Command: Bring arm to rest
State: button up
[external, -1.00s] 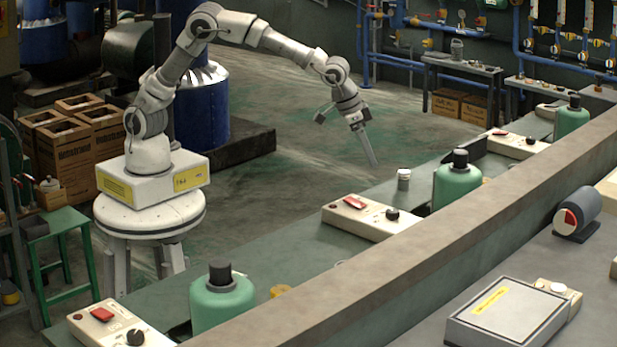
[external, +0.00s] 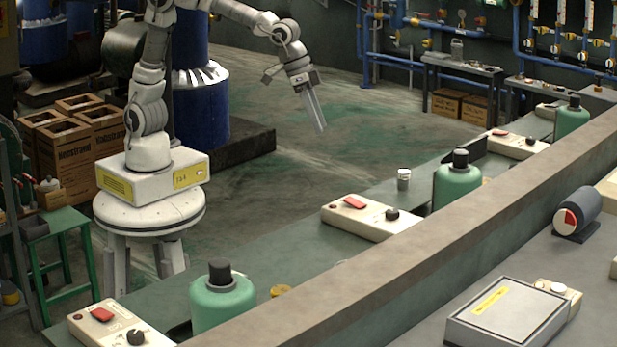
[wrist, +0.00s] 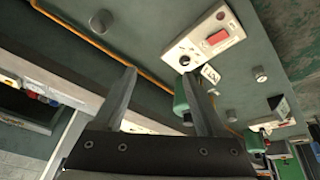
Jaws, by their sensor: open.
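My gripper (external: 315,110) hangs in the air at the end of my bent arm, above the floor and behind the long green bench. Its fingers point down and slightly right, touching nothing. In the wrist view my gripper (wrist: 165,85) shows two long fingers spread apart with nothing between them. Beyond the fingers, the bench carries a cream box with a red switch and black knob (wrist: 222,32), which is the middle control box (external: 365,218) in the external view. A green canister with a black cap (external: 457,185) stands beside that box.
A small grey jar (external: 404,178) stands on the bench (external: 285,262) near the middle box. Another green canister (external: 222,300) and control box (external: 118,325) are at the near end. A grey ledge (external: 400,255) runs along the bench. The floor behind the bench is open.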

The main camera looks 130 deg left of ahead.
jog(key=s+d+r+m+t+h, duration=0.1)
jog(key=s+d+r+m, duration=0.35)
jog(key=s+d, duration=0.75)
jog(key=s+d+m+p, duration=0.25)
jog(key=s+d, duration=0.45)
jog(key=s, duration=0.5)
notch_tip(320, 180, down, 29)
jog(key=b, duration=2.9)
jog(key=shift+s+a+h, duration=0.2)
jog(key=shift+a+h, duration=0.05)
jog(key=shift+h, duration=0.05)
jog(key=shift+f+b, duration=0.4)
jog(key=shift+f, duration=0.1)
jog(key=shift+r+p, duration=0.5)
